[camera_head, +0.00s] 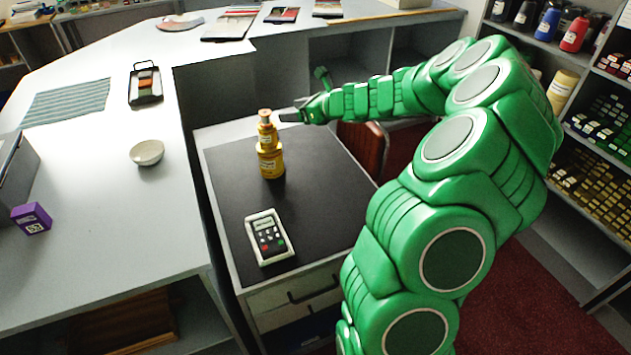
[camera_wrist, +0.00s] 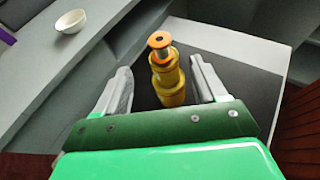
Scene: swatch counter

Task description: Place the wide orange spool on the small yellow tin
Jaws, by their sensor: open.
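The orange spool (camera_head: 265,114) stands upright on top of the small yellow tin (camera_head: 267,137). That tin rests on a larger yellow tin (camera_head: 271,164) on the black top of the drawer cabinet. In the wrist view the spool (camera_wrist: 159,42) shows its round orange top, with the small tin (camera_wrist: 166,68) under it. My gripper (camera_head: 291,117) is just right of the spool, pointing at it. In the wrist view its two fingers (camera_wrist: 161,66) are apart, with visible gaps between them and the stack, and nothing is held.
A card terminal (camera_head: 267,238) lies on the black top in front of the tins. On the white counter at left are a bowl (camera_head: 147,152), a small dark tray (camera_head: 145,83) and a purple box (camera_head: 31,218). Shelves of goods stand at right.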

